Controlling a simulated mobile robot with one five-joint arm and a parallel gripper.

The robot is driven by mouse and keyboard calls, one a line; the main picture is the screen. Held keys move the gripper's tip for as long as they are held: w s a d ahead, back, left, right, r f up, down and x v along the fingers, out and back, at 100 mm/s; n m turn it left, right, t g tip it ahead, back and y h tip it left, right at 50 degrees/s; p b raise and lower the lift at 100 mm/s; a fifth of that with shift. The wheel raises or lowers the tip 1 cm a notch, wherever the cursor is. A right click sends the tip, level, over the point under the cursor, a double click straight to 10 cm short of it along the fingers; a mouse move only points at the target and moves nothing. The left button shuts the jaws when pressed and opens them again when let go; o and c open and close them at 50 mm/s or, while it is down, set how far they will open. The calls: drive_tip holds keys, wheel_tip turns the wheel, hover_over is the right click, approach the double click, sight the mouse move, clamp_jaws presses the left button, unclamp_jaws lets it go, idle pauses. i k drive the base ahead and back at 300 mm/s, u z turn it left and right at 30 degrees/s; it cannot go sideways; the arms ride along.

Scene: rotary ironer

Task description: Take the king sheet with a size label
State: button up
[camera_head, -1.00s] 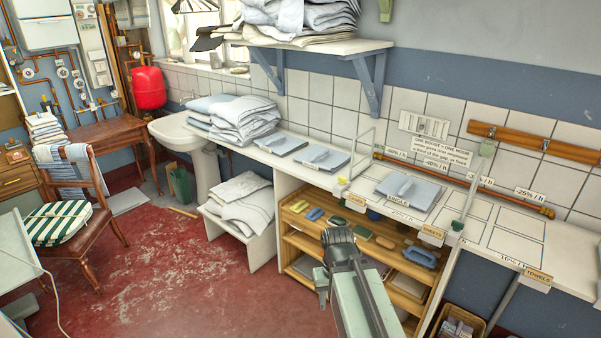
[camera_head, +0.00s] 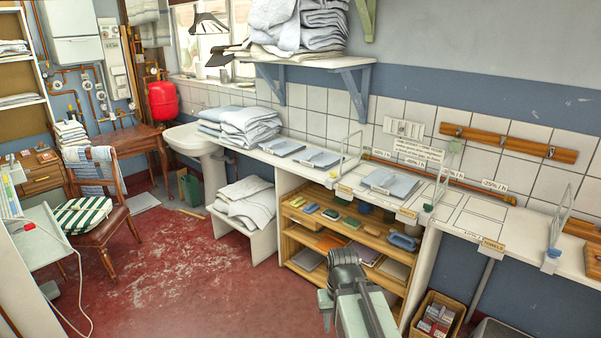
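Several folded light blue-grey sheets lie flat on the white counter. One sheet (camera_head: 390,183) lies between two upright clear dividers. Two more, a left sheet (camera_head: 282,147) and a right sheet (camera_head: 317,158), lie farther left. A pale strip crosses each of these, too small to read. I cannot tell which is the king sheet. My gripper (camera_head: 342,266) is at the bottom centre, in front of the wooden shelves and apart from the sheets. Its fingers are seen from behind, so their opening is hidden.
Stacked linen (camera_head: 240,125) sits at the counter's left end, beside a sink (camera_head: 190,140). Wooden shelves (camera_head: 352,227) hold small coloured items. A wall shelf (camera_head: 310,58) carries more linen. A chair (camera_head: 100,215) stands left. The red floor (camera_head: 190,270) is clear in the middle.

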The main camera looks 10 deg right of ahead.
sight(282, 148)
drive_tip(key=z, duration=0.15)
drive_tip(key=i, duration=0.9)
drive_tip(key=u, duration=0.3)
drive_tip(key=k, duration=0.6)
drive_tip(key=z, duration=0.3)
drive_tip(key=i, duration=0.65)
drive_tip(key=u, duration=0.1)
